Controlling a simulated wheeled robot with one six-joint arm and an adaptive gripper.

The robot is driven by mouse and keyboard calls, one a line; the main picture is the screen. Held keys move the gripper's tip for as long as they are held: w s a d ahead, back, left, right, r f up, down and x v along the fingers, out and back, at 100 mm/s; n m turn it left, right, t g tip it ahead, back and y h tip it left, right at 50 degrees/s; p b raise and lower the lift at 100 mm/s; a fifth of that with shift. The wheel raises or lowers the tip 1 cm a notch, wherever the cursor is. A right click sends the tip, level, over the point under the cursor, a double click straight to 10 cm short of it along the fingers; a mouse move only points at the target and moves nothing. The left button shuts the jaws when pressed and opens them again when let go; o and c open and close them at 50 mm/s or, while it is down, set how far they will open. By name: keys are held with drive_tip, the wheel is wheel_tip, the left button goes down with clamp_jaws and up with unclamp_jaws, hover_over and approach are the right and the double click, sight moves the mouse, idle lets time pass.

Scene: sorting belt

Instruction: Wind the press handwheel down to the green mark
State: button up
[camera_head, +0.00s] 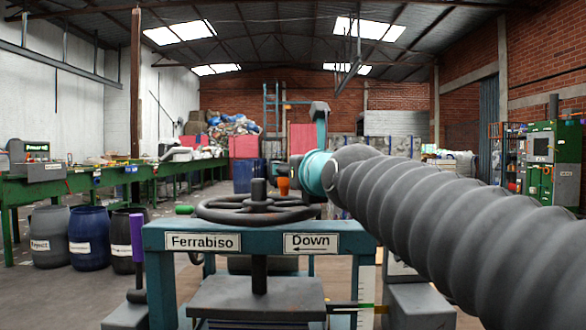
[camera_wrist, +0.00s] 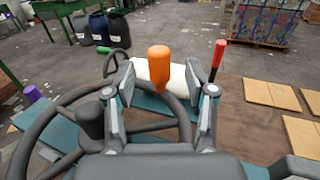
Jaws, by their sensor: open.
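The teal press frame (camera_head: 160,235) stands in front of me, with "Ferrabiso" and "Down" labels; the Down arrow points left. Its dark handwheel (camera_head: 258,214) lies flat on top and also shows in the wrist view (camera_wrist: 62,165). An upright orange knob (camera_wrist: 160,62) stands at the wheel's rim; part of it shows in the head view (camera_head: 284,186). My gripper (camera_wrist: 160,80) is open, with a finger on each side of the knob and visible gaps. The press plate (camera_head: 255,292) hangs below the frame. A green mark (camera_head: 367,306) shows on the white scale (camera_head: 367,280).
A red-handled lever (camera_wrist: 218,60) rises just right of my right finger. A purple handle (camera_head: 137,238) and a green handle (camera_head: 184,210) are at the left. Drums (camera_head: 88,238) and a green conveyor (camera_head: 100,178) stand further left. Flat boards (camera_wrist: 270,94) lie on the floor.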

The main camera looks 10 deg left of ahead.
drive_tip(key=v, duration=0.6)
drive_tip(key=shift+s+d, duration=0.15)
drive_tip(key=shift+s, duration=0.1)
